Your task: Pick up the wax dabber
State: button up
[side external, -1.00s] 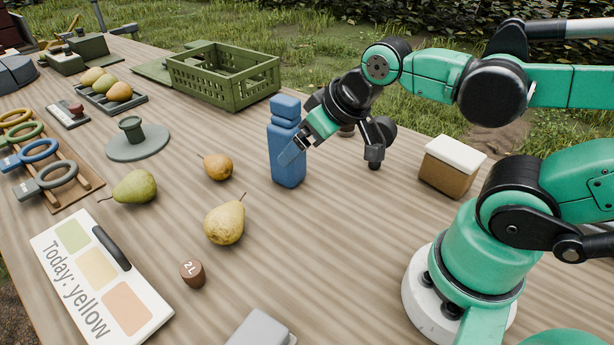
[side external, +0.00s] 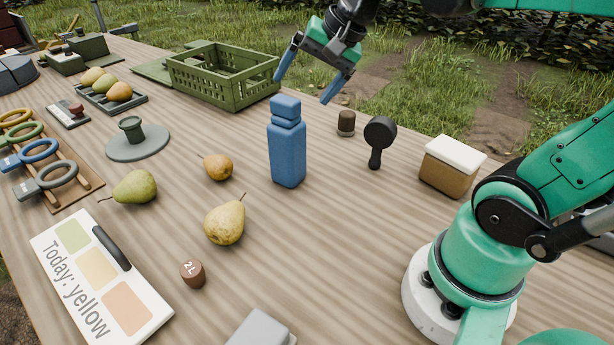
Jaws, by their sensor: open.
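My gripper (side external: 302,89) is open and empty, with its two blue fingers spread, raised above the back of the table behind the blue bottle (side external: 287,148). No thing is plainly marked as the wax dabber. A small brown cylinder with a paler top band (side external: 346,123) stands upright right of the bottle and may be it. Beside it is a black round-headed tool with a short handle (side external: 380,141). A small reddish knob (side external: 76,108) on a grey plate at the left is another candidate. The gripper touches none of these.
A green crate (side external: 224,78) stands at the back, left of the gripper. A white-topped brown box (side external: 451,166) is at the right. The table's right middle is clear.

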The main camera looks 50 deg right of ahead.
jog(key=w+d+m+t+y, duration=0.1)
jog(key=w+d+m+y, duration=0.15)
jog(key=d+m, duration=0.85)
jog(key=m+t, duration=0.4)
jog(key=m, duration=0.5)
send_over(350, 114)
jog(key=s+d, duration=0.2)
jog(key=s, duration=0.2)
jog(key=f, duration=0.1)
jog(key=shift+m+t+y, duration=0.25)
jog(key=shift+m+t, duration=0.05)
jog(key=shift+m, duration=0.2)
notch_tip(350, 114, down, 14)
jog(key=shift+a+r, duration=0.1)
jog(key=shift+w+f, duration=0.15)
jog(key=shift+f, duration=0.2)
jog(key=shift+x, duration=2.6)
jog(key=c, duration=1.3)
jog(key=shift+c, duration=0.2)
jog(key=shift+r, duration=0.2)
